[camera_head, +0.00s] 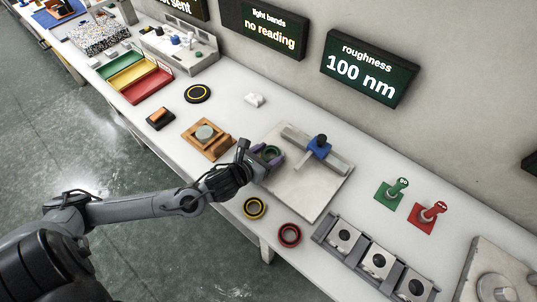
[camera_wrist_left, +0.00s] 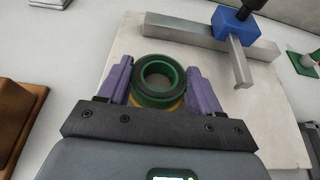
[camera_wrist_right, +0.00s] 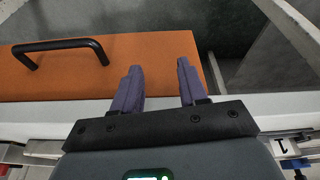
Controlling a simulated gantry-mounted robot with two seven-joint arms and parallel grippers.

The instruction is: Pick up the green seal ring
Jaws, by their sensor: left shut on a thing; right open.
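The green seal ring (camera_wrist_left: 159,95) is between the purple fingers of my left gripper (camera_wrist_left: 159,72), which is shut on it. A yellow band shows under its near edge; I cannot tell whether it belongs to the ring. In the head view the green ring (camera_head: 272,152) and left gripper (camera_head: 267,156) are over the left part of the pale plate (camera_head: 298,190); the gap beneath is unclear. A yellow-marked ring (camera_head: 255,208) and a red ring (camera_head: 289,235) lie on the table in front. My right gripper (camera_wrist_right: 160,66) is open and empty, above an orange surface with a black handle.
A metal bar with a blue slider (camera_head: 319,147) lies across the plate's back. A wooden block (camera_head: 220,152) stands left of the gripper. Grey square holders (camera_head: 343,236) stand front right; green (camera_head: 390,195) and red (camera_head: 425,218) stands are behind them.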

